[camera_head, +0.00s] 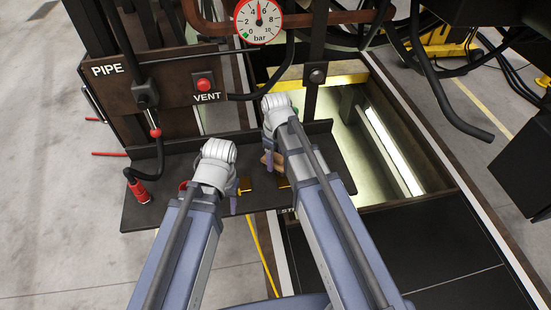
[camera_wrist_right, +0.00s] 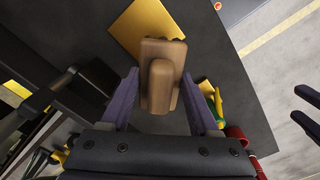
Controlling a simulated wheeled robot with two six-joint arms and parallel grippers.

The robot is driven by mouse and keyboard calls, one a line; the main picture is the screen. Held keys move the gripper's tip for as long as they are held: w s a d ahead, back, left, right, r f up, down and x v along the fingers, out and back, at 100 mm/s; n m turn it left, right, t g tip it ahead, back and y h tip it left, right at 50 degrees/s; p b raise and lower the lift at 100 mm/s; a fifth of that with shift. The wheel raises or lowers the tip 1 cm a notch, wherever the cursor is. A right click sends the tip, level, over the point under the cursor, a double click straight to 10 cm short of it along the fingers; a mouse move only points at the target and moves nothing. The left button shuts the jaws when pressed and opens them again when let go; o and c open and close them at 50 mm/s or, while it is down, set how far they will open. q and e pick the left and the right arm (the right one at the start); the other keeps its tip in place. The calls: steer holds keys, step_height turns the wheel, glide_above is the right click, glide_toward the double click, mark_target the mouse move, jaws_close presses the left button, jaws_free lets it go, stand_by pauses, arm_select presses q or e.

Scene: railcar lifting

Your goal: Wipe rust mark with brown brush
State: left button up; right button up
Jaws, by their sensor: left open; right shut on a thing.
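The brown brush (camera_wrist_right: 163,55) is between the two purple fingers of my right gripper (camera_wrist_right: 160,88), which is shut on it. It is over the dark shelf (camera_wrist_right: 85,25) beside a flat yellow square (camera_wrist_right: 140,25) and overlaps its edge in this view. In the head view a little of the brush (camera_head: 267,159) shows by my right gripper (camera_head: 272,165); my arm hides the rest. My left gripper (camera_head: 239,192) is open over the left part of the shelf, with no object seen in it. I cannot make out a rust mark in either view.
A panel marked PIPE and VENT (camera_head: 180,85) with a red button stands behind the shelf, under a pressure gauge (camera_head: 259,20). A black hose with a red end (camera_head: 138,190) hangs at the left. An open pit (camera_head: 375,145) lies to the right. Red and yellow items (camera_wrist_right: 235,133) are near my right gripper.

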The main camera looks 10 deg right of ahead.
mark_target(276, 155)
arm_select(q)
steer(key=shift+r, duration=0.6)
arm_select(e)
steer(key=shift+r, duration=0.55)
step_height(276, 155, up, 3)
steer(key=p, duration=0.3)
steer(key=shift+r, duration=0.1)
arm_select(q)
step_height(276, 155, up, 3)
